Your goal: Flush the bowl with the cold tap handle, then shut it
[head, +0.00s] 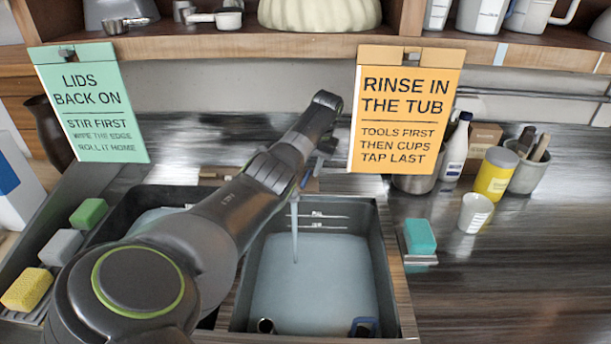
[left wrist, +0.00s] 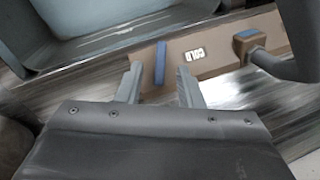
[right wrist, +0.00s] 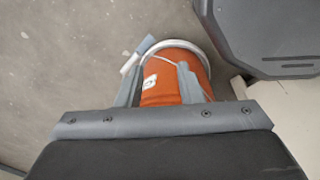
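Water runs in a thin stream (head: 295,232) into the right-hand sink bowl (head: 385,260), which holds pale, cloudy liquid. The tap spout is mostly hidden behind my left arm in the head view; part of the tap (left wrist: 300,40) shows in the left wrist view. A blue cold tap handle (left wrist: 160,62) stands on the wooden ledge beside an upside-down COLD label (left wrist: 195,54). My left gripper (head: 318,158) is behind the bowl, its fingers (left wrist: 158,85) spread on both sides of the handle, with gaps visible. My right gripper (right wrist: 160,90) is open and empty above an orange bucket (right wrist: 172,80).
A dark cup (head: 265,325) and a blue-edged item (head: 364,327) sit at the bowl's near edge. Signs (head: 88,103) (head: 408,110) hang from the shelf. A teal sponge (head: 420,236) and white cup (head: 475,213) stand right. The right counter's front is clear.

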